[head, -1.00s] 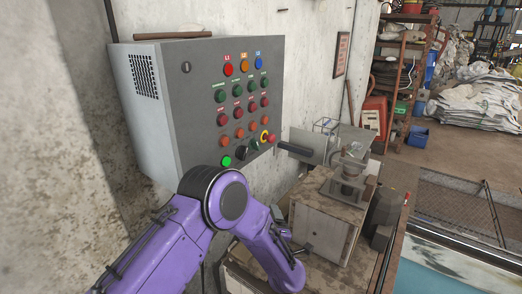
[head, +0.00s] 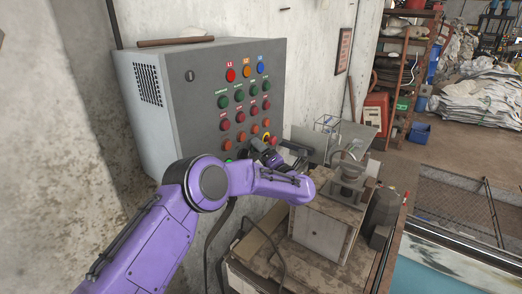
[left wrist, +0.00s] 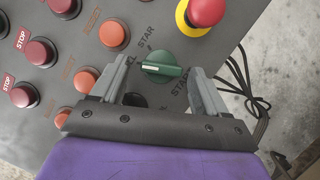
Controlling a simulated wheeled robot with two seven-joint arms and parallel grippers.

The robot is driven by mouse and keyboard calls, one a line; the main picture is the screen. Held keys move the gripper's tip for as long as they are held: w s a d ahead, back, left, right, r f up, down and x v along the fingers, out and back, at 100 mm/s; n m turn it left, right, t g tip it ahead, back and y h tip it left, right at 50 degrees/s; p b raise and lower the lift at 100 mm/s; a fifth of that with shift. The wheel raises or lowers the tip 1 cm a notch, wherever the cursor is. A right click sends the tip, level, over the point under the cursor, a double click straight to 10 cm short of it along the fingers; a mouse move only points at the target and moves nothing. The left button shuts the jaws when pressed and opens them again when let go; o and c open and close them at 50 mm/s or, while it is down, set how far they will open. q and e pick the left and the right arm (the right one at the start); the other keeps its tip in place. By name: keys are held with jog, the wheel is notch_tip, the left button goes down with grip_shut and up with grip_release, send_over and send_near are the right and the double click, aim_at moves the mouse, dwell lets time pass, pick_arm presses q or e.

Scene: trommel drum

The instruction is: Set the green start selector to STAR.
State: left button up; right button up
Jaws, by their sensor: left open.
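The green start selector (left wrist: 163,67) shows in the left wrist view between my left gripper's fingers. Its handle lies roughly level in that picture, with a white mark on its left half. The word STAR is printed above it, START below right, and a partly covered label sits at its left. My left gripper (left wrist: 158,78) is open, one finger on each side of the selector; contact cannot be told. In the head view my left gripper (head: 270,152) is at the lower right of the grey control panel (head: 190,110), and hides the selector there. My right gripper is not in view.
A red emergency button (left wrist: 206,11) on a yellow ring sits close to the upper right of the selector. Orange buttons (left wrist: 114,34) and dark red STOP buttons (left wrist: 41,52) lie to the left. A wooden box (head: 322,225) stands below right of the panel.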

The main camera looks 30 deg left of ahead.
pick_arm(q)
jog(key=shift+f, duration=0.1)
jog(key=c, duration=1.1)
jog(key=shift+o, duration=0.2)
jog(key=m+h+p, duration=0.1)
jog(key=m, duration=0.2)
jog(key=m+g+h+p, duration=0.1)
jog(key=m, duration=0.2)
jog(key=r+m+h+p, duration=0.1)
jog(key=m, duration=0.2)
jog(key=shift+g+p, duration=0.35)
jog(key=shift+g, duration=0.05)
jog(key=shift+m, duration=0.3)
